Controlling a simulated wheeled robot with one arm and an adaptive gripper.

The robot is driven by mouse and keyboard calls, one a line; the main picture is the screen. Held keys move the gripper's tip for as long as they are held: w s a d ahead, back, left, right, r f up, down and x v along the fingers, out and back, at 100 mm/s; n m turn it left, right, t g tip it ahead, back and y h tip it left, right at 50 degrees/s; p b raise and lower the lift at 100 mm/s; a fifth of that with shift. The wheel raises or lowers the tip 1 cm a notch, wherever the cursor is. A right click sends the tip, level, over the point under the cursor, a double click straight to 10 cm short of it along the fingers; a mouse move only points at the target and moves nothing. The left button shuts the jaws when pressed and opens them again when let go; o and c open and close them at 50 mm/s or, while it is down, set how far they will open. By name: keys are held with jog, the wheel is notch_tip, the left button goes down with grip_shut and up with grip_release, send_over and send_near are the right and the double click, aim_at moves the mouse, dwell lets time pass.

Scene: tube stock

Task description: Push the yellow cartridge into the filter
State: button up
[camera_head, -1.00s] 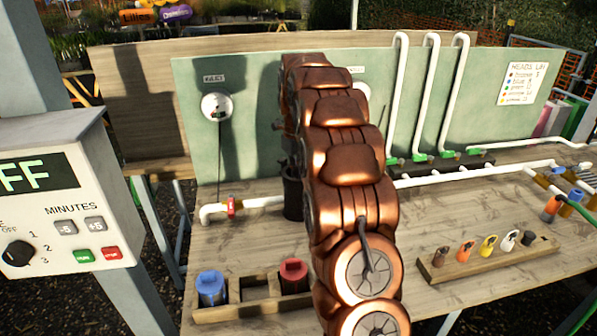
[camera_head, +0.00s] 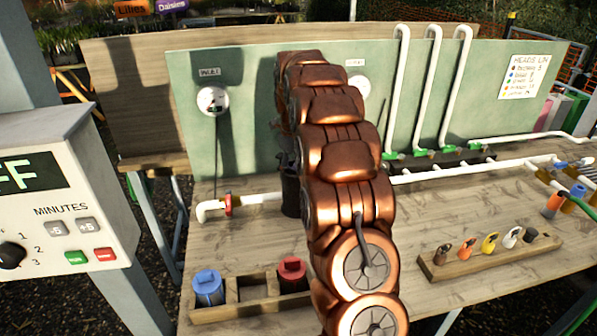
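A dark upright cylinder (camera_head: 291,195), which looks like the filter housing, stands on the white pipe line behind my arm. My copper-coloured arm hides its right side and most of what is above it. My gripper (camera_head: 286,160) shows only as a dark sliver at the arm's far end, just above this cylinder; its fingers cannot be made out. No yellow cartridge is visible. The wooden holder (camera_head: 240,313) at the front has a blue cartridge (camera_head: 208,288) on the left, an empty middle slot and a red cartridge (camera_head: 292,275) on the right.
A red valve (camera_head: 228,204) sits on the pipe left of the cylinder. A green panel (camera_head: 190,120) with a round gauge (camera_head: 212,100) rises behind. A rack (camera_head: 490,258) of coloured heads lies at right. A timer box (camera_head: 65,185) stands at left. The front bench is mostly clear.

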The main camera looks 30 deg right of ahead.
notch_tip(320, 180, up, 12)
jog(key=shift+s+f, duration=0.15)
jog(key=shift+s, duration=0.15)
dwell(0.3)
